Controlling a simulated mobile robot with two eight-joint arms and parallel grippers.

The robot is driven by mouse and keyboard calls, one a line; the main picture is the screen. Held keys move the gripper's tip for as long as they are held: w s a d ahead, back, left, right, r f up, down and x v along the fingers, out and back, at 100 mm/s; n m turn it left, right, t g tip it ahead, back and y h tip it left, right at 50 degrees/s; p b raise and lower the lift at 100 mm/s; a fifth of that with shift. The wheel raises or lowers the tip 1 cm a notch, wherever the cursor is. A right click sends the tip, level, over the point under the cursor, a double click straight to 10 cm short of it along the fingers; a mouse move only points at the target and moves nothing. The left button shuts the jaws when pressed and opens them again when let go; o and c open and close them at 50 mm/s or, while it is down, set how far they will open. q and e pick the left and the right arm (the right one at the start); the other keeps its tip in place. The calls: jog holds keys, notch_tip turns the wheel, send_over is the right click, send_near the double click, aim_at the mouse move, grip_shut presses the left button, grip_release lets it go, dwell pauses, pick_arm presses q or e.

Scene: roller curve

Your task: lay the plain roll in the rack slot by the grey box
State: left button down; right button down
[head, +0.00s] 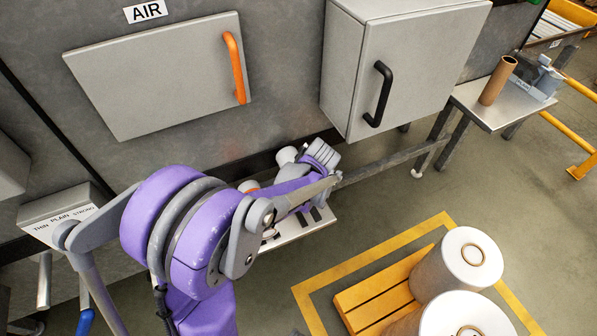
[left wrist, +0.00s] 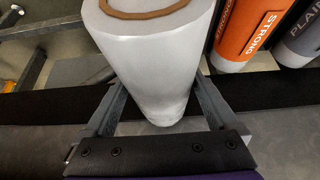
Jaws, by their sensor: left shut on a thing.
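My left gripper (left wrist: 157,105) is shut on a white roll (left wrist: 155,65) in the left wrist view, one finger on each side of it. No label shows on the visible side of this roll. An orange roll marked STRONG (left wrist: 247,30) and a grey roll marked PLAIN (left wrist: 300,38) stand to its right. In the head view my purple left arm reaches over a pale rack board (head: 318,222) with dark slots and hides much of it. My right gripper is not in view.
A grey box with a black handle (head: 405,65) is on the wall. A sign reading THIN PLAIN STRONG (head: 65,215) is at left. A side table (head: 500,103) holds a brown tube (head: 498,80). Large white rolls (head: 458,262) stand on a yellow pallet (head: 375,300) in front.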

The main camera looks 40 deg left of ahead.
pick_arm(q)
jog(key=shift+f+b, duration=1.45)
jog(key=shift+f, duration=0.95)
jog(key=shift+f+b, duration=1.7)
jog(key=shift+f, duration=0.45)
grip_release()
jog(key=p+v, duration=0.1)
jog(key=v, duration=1)
jog(key=shift+p, duration=0.3)
